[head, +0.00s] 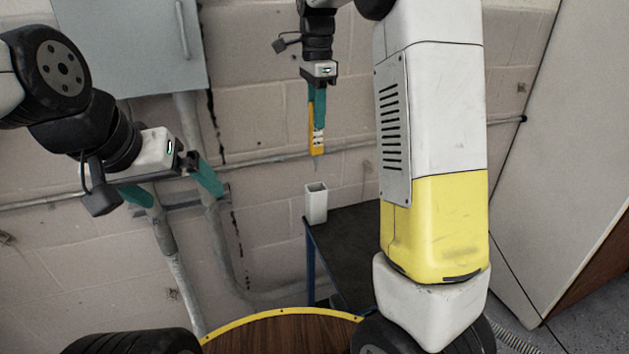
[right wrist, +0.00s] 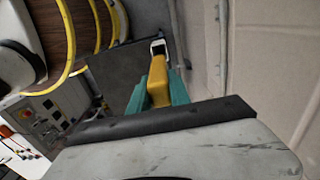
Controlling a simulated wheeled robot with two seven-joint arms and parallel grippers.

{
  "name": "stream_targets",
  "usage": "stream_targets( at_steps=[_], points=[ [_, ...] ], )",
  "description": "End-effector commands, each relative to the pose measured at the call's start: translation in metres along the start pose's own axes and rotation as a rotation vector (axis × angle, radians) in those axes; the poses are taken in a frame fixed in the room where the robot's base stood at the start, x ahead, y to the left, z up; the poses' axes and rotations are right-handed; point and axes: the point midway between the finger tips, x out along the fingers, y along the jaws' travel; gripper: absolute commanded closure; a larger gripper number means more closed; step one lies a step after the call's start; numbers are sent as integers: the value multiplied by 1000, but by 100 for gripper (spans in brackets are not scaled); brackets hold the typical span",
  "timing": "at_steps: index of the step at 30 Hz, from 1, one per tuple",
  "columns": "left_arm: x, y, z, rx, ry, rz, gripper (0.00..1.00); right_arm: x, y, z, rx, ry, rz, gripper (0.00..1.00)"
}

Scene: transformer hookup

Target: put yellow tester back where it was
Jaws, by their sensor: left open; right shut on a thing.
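The yellow tester (head: 317,130) hangs upright, tip down, in my right gripper (head: 317,98), which is shut on it. Below the tester's tip is a small white open-topped holder (head: 316,203) on a dark table. The tester is above the holder and apart from it. In the right wrist view the tester (right wrist: 158,80) sits between the teal fingers (right wrist: 160,92), with the white holder (right wrist: 158,46) beyond its far end. My left gripper (head: 178,190) is open and empty at the left, in front of the wall.
The dark table (head: 352,250) stands against the brick wall, mostly clear around the holder. Pipes (head: 170,245) run along the wall, and a grey box (head: 130,45) hangs at upper left. A yellow-edged round wooden surface (head: 285,335) is at the front. A panel with buttons (right wrist: 50,110) shows in the right wrist view.

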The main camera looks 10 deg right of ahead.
Motion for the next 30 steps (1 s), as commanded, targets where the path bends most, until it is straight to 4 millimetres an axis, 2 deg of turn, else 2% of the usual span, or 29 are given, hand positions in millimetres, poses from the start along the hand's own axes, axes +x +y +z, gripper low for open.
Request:
stream_targets(
  at_steps=[6, 12, 17, 25, 30],
  points=[
    [0, 0, 0, 0, 0, 0, 0, 61, 1, 0, 0, 1, 7, 100],
    [0, 0, 0, 0, 0, 0, 0, 102, 1, 0, 0, 2, 3, 100],
    [0, 0, 0, 0, 0, 0, 0, 114, 0, 0, -1, 1, 0, 100],
    [0, 0, 0, 0, 0, 0, 0, 152, 0, 0, 0, 1, 2, 100],
    [0, 0, 0, 0, 0, 0, 0, 158, 0, 0, 0, 1, -1, 100]
  ],
)
